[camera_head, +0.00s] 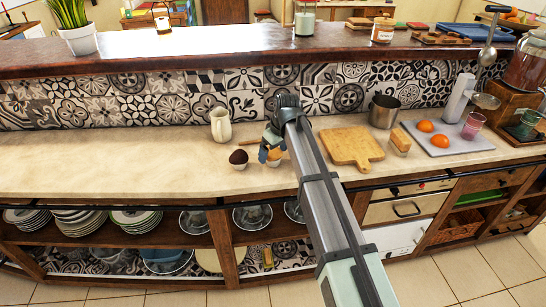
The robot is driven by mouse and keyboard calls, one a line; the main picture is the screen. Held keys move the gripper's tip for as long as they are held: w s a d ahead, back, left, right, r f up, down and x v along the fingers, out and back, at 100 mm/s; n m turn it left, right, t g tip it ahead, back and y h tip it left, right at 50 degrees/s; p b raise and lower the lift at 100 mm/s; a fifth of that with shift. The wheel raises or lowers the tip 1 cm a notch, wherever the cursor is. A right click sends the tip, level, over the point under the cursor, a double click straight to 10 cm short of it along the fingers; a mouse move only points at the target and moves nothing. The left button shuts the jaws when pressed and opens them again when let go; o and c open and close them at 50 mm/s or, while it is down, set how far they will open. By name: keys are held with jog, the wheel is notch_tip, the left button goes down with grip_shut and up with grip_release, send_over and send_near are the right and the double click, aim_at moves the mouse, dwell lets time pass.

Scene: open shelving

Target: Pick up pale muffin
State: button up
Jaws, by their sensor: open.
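The pale muffin (274,160) sits on the cream counter near its front edge, in a light wrapper. My gripper (271,152) is right at it, with its fingers at the muffin's top. The gripper is open. The fingers and wrist hide part of the muffin's top, and I cannot tell whether they touch it. A dark brown muffin (238,157) in a light wrapper stands a little to the left.
A cream pitcher (221,126) stands behind the dark muffin. A wooden cutting board (352,146), a metal pot (383,111) and a sandwich-like item (400,141) are to the right. A raised dark ledge (200,57) runs behind. The counter's left (100,167) is clear.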

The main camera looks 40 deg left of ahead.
jog(key=shift+x, duration=0.8)
jog(key=shift+c, duration=0.4)
jog(key=c, duration=1)
jog(key=shift+o, duration=0.2)
